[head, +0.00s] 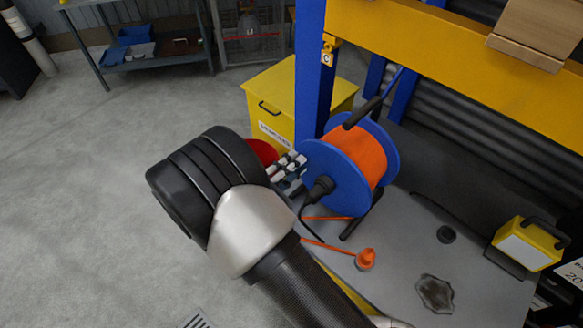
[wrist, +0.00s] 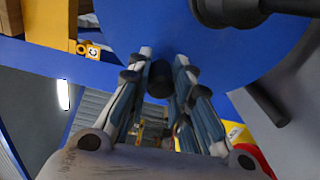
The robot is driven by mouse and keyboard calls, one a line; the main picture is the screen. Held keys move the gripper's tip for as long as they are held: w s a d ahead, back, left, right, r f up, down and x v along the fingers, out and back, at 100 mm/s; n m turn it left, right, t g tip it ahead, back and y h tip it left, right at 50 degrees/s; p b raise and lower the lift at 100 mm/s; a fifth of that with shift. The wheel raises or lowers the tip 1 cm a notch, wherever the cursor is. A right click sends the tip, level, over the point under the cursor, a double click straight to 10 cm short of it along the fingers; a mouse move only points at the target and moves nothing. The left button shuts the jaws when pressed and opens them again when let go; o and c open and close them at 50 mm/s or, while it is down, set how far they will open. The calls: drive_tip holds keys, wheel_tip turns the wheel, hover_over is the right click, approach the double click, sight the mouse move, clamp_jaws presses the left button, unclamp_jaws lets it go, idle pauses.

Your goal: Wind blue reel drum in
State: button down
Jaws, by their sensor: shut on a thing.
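The blue reel drum (head: 333,182) stands on a grey bench in a black frame, wound with orange cable (head: 362,155). It fills the top of the wrist view (wrist: 150,25). My gripper (head: 291,167) is at the drum's left face. In the wrist view its fingers are shut on a small black knob (wrist: 159,82) on that face. A black plug or fitting (head: 320,189) sits on the face near the gripper. An orange cable end with an orange connector (head: 366,259) lies on the bench.
A yellow bin (head: 270,98) and a red round object (head: 262,153) are close behind my gripper. A blue post (head: 309,70) and yellow beam (head: 450,60) stand over the bench. A yellow lamp (head: 527,244) and dark cloth (head: 435,294) lie right. The left floor is open.

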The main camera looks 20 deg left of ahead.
idle(0.4)
drive_tip(key=c, duration=1.4)
unclamp_jaws()
drive_tip(key=shift+c, duration=0.2)
drive_tip(key=v, duration=1.2)
